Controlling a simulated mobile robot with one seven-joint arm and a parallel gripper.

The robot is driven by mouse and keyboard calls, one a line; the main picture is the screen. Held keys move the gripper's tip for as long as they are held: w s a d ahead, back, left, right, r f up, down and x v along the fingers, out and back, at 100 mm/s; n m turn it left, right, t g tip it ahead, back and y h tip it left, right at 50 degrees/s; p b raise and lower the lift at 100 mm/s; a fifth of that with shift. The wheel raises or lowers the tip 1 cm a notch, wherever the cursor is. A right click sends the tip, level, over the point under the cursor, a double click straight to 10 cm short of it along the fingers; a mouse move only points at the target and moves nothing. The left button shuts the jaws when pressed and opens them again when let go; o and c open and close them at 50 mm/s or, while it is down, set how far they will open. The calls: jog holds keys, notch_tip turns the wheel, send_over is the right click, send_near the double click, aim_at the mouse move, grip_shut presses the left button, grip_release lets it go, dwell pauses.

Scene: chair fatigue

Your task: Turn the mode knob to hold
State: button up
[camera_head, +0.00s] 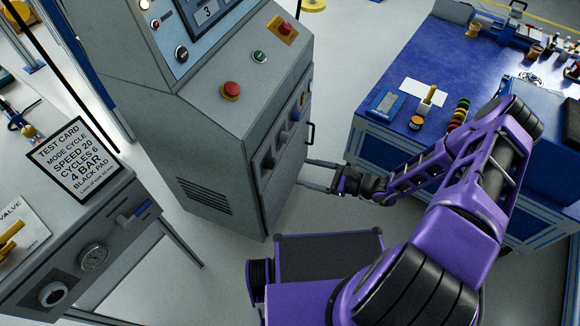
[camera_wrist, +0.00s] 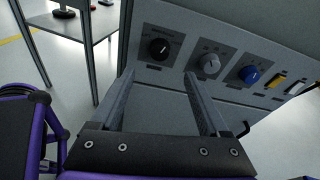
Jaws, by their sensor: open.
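The grey cabinet's side panel carries a row of knobs. In the wrist view these are a black knob (camera_wrist: 158,48), a grey knob (camera_wrist: 210,64) and a blue knob (camera_wrist: 249,74). Their labels are too small to read, so I cannot tell which is the mode knob or its setting. My gripper (camera_head: 302,172) is open and empty in front of this panel. In the wrist view, my gripper (camera_wrist: 158,76) has its two fingers apart, pointing toward the panel below the black and grey knobs. No knob is between the fingers.
A yellow switch (camera_wrist: 275,84) is right of the blue knob. A red button (camera_head: 231,91) and a green button (camera_head: 260,57) are on the cabinet's sloped top. A test card (camera_head: 74,158) at left reads "MODE CYCLE". A blue workbench (camera_head: 390,65) stands at right.

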jog(key=v, duration=0.6)
jog(key=shift+s+d, duration=0.15)
jog(key=shift+d, duration=0.15)
